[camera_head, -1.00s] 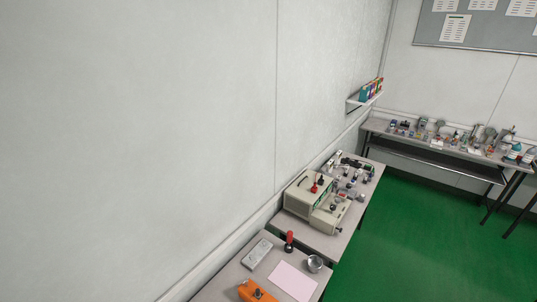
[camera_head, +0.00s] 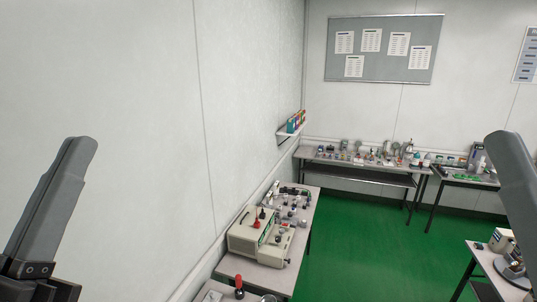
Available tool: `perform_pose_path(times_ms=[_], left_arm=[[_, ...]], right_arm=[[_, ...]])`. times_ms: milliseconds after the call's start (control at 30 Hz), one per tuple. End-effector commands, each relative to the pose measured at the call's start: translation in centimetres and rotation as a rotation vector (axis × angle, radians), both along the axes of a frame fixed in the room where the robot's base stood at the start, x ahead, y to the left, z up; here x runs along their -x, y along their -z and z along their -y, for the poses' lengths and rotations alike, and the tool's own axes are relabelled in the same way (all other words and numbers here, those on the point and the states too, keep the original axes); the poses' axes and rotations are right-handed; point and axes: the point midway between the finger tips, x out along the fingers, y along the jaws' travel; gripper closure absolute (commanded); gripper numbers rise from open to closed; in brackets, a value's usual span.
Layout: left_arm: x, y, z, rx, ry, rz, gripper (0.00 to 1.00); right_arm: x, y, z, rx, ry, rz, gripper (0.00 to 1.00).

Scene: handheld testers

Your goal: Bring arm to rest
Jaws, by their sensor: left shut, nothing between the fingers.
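My left arm is at the left edge of the head view, its grey link raised and tilted. Dark parts of my left gripper (camera_head: 38,284) show low in the bottom left corner, partly cut off by the frame. It is shut and holds nothing. It is in front of the white wall, with no object touching it. A grey link of my right arm slants down along the right edge. My right gripper is outside the picture.
Along the left wall, a bench (camera_head: 277,277) carries a beige instrument (camera_head: 243,240) and small parts. A red-handled tool (camera_head: 239,287) stands nearer. More cluttered benches (camera_head: 360,171) line the back wall. Another table (camera_head: 487,262) is at lower right. The green floor (camera_head: 365,240) between is clear.

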Motion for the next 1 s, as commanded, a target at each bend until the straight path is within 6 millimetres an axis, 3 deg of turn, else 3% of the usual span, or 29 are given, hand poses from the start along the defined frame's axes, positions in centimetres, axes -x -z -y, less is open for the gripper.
perform_pose_path(times_ms=[33, 100, 200, 500, 633, 1000], left_arm=[[2.5, -1.6, -0.4, -0.018, -0.039, 0.064, 1.00], [4.7, -1.9, -1.3, -0.092, -0.162, 0.093, 1.00], [4.2, -6.8, -1.1, -0.098, -0.160, 0.083, 1.00], [4.1, -15.4, -1.2, -0.096, -0.157, 0.080, 1.00], [4.0, -16.4, -1.2, -0.096, -0.157, 0.079, 1.00], [4.0, -16.0, -1.2, -0.095, -0.157, 0.079, 1.00]], right_arm=[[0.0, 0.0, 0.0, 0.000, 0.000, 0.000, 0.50], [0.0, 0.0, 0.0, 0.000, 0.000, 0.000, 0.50], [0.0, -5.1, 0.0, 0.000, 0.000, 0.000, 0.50], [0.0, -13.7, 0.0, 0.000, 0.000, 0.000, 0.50], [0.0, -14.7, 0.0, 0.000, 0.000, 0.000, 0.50], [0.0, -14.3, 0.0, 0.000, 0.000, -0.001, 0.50]])
